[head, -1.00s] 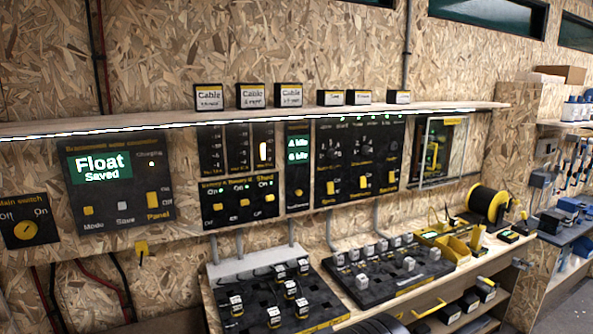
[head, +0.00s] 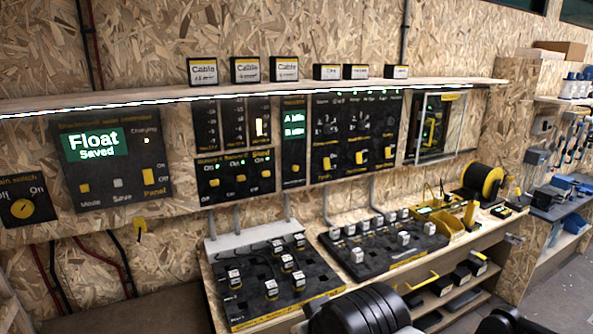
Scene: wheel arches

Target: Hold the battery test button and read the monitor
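A narrow dark panel (head: 292,148) is on the wall at the middle, under the shelf. Its small green screen (head: 293,125) shows two lines starting A and B; the rest is too small to read. A yellow button (head: 295,168) sits below that screen; its label is unreadable, so I cannot tell for sure that it is the battery test button. To the left, a larger panel has a green screen (head: 94,146) reading "Float Saved", with a lit "Charging" lamp. Nothing touches either panel. My gripper is not in view; black rounded parts of my arm show at the bottom.
Small cable boxes (head: 203,72) stand on the lit shelf (head: 140,98) above the panels. Below, two black boards (head: 262,312) with white-topped blocks lie on a bench. Switch panels (head: 235,183) flank the narrow panel.

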